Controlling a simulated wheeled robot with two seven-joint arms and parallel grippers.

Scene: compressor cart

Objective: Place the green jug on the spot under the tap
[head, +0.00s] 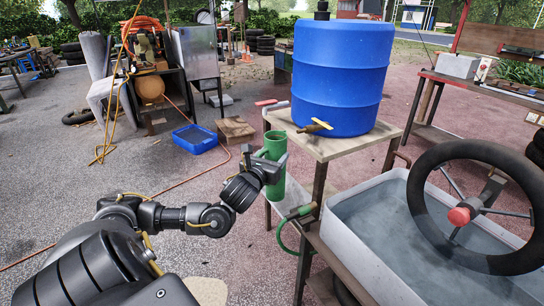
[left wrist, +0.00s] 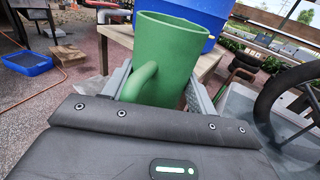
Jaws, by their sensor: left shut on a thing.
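The green jug (head: 275,188) is upright, with its open top up; it also shows large in the left wrist view (left wrist: 172,55), its handle on the near left side. My left gripper (head: 268,169) is shut on the jug, with one finger on each side of it in the left wrist view (left wrist: 160,92). The jug is in the air, just left of the cart's wooden top (head: 330,145). The brass tap (head: 313,128) with a yellow lever sticks out of the blue barrel's base, right of and above the jug. I cannot make out a marked spot under it. My right gripper is not in view.
The blue barrel (head: 342,75) stands on the wooden top. A green hose (head: 283,232) hangs at the cart's leg. A water-filled trough (head: 380,230) and a black handwheel (head: 430,180) stand at the right. A blue tray (head: 195,140) lies on the ground.

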